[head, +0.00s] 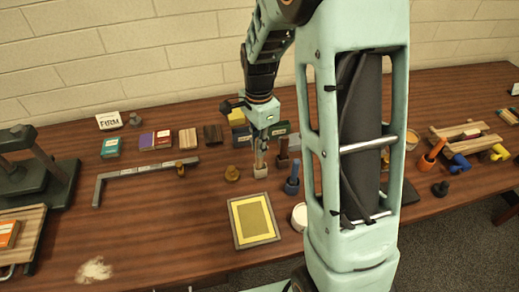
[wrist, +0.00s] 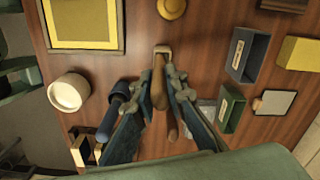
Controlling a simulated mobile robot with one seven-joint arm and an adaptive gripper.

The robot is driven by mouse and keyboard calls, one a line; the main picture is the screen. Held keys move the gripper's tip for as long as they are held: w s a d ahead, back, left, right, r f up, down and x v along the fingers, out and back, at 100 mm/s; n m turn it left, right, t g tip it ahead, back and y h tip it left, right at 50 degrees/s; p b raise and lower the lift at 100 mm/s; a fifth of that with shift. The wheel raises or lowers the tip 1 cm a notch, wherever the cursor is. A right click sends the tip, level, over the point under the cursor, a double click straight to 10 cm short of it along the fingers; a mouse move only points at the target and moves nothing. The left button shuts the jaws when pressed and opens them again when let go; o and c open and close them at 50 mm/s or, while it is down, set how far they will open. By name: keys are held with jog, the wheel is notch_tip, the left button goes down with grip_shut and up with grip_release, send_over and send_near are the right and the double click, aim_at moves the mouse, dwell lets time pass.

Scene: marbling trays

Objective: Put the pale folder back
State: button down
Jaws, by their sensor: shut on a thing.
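My gripper (wrist: 168,72) points down over the table and is shut on the pale folder (wrist: 158,88), a slim tan piece between its fingertips. In the head view, my gripper (head: 260,157) is right above a small pale block (head: 260,172). The block also shows in the wrist view (wrist: 162,48), just beyond the fingertips. The folder's far end lines up with the block's top and overlaps it in the picture. I cannot tell whether it is inside or above it. The folder is too small to make out clearly in the head view.
A brown block with a post (head: 283,155) and a blue-handled tool (head: 292,182) stand close on the right. Dark bins (head: 279,130) stand behind. A yellow framed tray (head: 254,220) and white cup (head: 299,215) are in front.

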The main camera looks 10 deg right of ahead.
jog(key=shift+w+d+f, duration=0.1)
jog(key=shift+d+f, duration=0.05)
jog(key=shift+f, duration=0.8)
jog(key=shift+w+d+f, duration=0.1)
jog(key=shift+f, duration=0.85)
jog(key=shift+f, duration=0.2)
jog(key=c, duration=2)
grip_release()
jog(key=shift+o, duration=0.2)
jog(key=shift+r, duration=0.1)
notch_tip(320, 180, up, 12)
jog(key=shift+r, duration=0.1)
